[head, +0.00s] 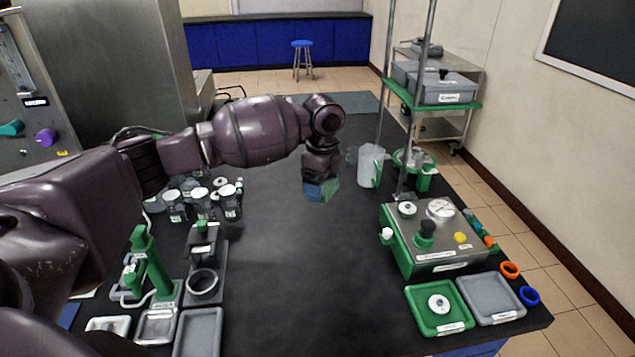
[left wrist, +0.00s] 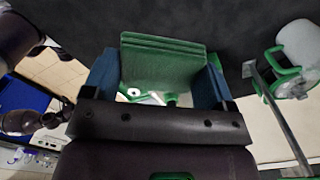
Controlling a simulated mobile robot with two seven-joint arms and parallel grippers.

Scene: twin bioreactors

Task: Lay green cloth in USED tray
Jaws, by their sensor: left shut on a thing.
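My left gripper (head: 321,190) is shut on the green cloth (head: 331,186) and holds it over the middle of the dark bench. In the left wrist view, the folded green cloth (left wrist: 165,62) sits between the two blue fingers. A green tray (head: 415,297) with a round white-topped piece in it lies at the front right of the bench. A grey tray (head: 490,297) lies beside it and looks empty. Another grey tray (head: 198,335) is at the front left. The tray labels are too small to read, so I cannot tell which is USED. My right gripper is not in view.
A steel control box (head: 440,240) with a gauge stands behind the right trays. A translucent jug (head: 370,165) and a metal post stand right of my gripper. Several small bottles (head: 205,195) and a green stand (head: 150,260) fill the left side. The bench middle is clear.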

